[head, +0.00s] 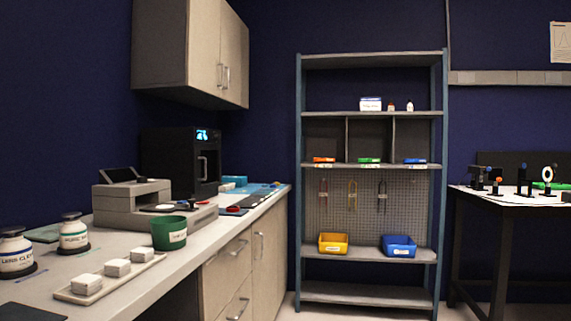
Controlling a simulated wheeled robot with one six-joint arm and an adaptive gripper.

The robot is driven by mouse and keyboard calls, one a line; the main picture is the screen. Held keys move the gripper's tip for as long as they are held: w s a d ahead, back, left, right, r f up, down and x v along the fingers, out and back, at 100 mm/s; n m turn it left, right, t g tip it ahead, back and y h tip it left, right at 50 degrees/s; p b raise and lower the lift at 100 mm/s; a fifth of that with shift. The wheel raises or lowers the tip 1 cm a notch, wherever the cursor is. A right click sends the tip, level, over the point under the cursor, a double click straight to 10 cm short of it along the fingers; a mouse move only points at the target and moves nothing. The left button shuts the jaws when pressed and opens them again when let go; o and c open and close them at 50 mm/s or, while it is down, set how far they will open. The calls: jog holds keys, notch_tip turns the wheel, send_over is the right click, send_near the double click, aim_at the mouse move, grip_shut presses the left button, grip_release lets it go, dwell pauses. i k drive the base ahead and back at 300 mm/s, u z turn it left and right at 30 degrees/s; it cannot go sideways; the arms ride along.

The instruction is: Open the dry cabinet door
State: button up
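The dry cabinet (160,158) looks to be the black box with a lit blue display (202,134) at the back of the left counter. Its dark front door (208,170) faces right and appears closed. A pale vertical handle (202,167) shows on the door. The cabinet's lower part is partly hidden behind a grey machine. My gripper is not in view.
The grey machine (135,203) with a raised screen, a green bin (169,233), a tray (110,284) of white blocks and labelled jars (15,252) occupy the counter (200,236). Wall cupboards (190,50) hang above. A shelf rack (299,200) and black table (512,199) stand right.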

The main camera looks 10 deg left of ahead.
aim_at(197, 188)
jog(key=z, duration=0.45)
jog(key=i, duration=1.85)
jog(key=u, duration=0.9)
jog(key=i, duration=1.2)
jog(key=u, duration=0.75)
